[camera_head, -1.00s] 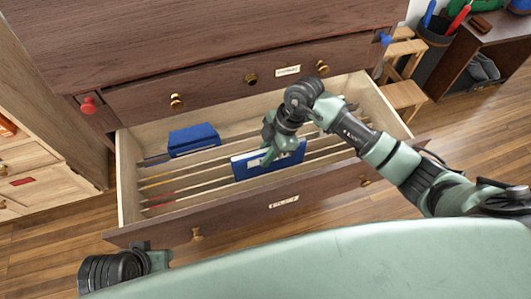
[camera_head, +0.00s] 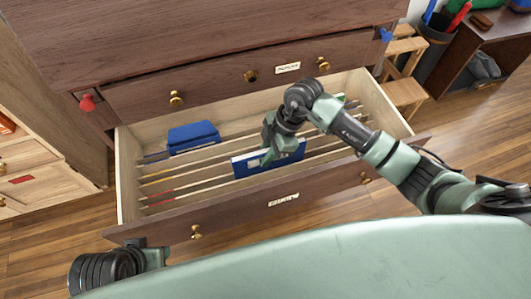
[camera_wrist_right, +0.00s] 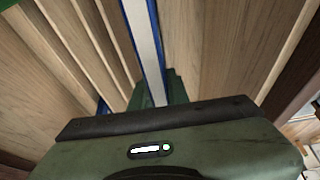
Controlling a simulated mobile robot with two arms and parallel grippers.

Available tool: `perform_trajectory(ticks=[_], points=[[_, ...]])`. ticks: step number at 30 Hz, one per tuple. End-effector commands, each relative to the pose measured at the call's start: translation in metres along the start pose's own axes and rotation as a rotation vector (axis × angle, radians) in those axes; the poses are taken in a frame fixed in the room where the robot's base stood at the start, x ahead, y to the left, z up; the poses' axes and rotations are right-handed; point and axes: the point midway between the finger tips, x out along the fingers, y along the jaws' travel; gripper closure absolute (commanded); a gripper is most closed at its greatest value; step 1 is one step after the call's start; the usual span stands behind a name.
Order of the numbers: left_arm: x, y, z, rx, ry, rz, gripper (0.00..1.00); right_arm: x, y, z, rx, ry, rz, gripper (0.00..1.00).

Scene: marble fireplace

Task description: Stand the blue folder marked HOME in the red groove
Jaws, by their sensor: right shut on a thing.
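A blue folder (camera_head: 269,160) with a white patch on its face stands upright in the open drawer, among the dividers. Its marking is too small to read. My right gripper (camera_head: 268,152) is shut on its upper edge. In the right wrist view the folder (camera_wrist_right: 146,40) shows edge-on, white between blue covers, between the green fingers (camera_wrist_right: 158,92). A red mark (camera_head: 160,202) lies at the left end of a front groove. I cannot tell which groove the folder's lower edge is in or over. My left gripper is out of view.
Another blue folder or box (camera_head: 193,135) lies at the drawer's back left. The wooden drawer front (camera_head: 225,215) bounds the near side. Thin dividers run across the drawer, and the left part of the front grooves is empty. A wooden step stool (camera_head: 405,92) stands to the right.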

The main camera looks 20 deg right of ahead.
Motion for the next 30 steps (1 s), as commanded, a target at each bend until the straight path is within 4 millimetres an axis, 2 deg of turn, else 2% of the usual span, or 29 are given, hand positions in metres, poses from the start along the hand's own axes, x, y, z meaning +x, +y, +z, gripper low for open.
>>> perform_trajectory(ticks=[18, 27, 28, 30], points=[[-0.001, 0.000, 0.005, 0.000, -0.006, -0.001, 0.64, 0.017, 0.000, 0.007, -0.001, 0.000, 0.001, 1.00], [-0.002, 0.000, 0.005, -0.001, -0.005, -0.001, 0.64, 0.018, 0.000, 0.007, -0.001, 0.000, 0.001, 1.00], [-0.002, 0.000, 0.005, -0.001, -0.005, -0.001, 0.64, 0.018, 0.000, 0.007, -0.001, 0.000, 0.001, 0.78], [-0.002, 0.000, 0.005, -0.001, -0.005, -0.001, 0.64, 0.018, 0.000, 0.007, -0.001, 0.000, 0.001, 0.59]])
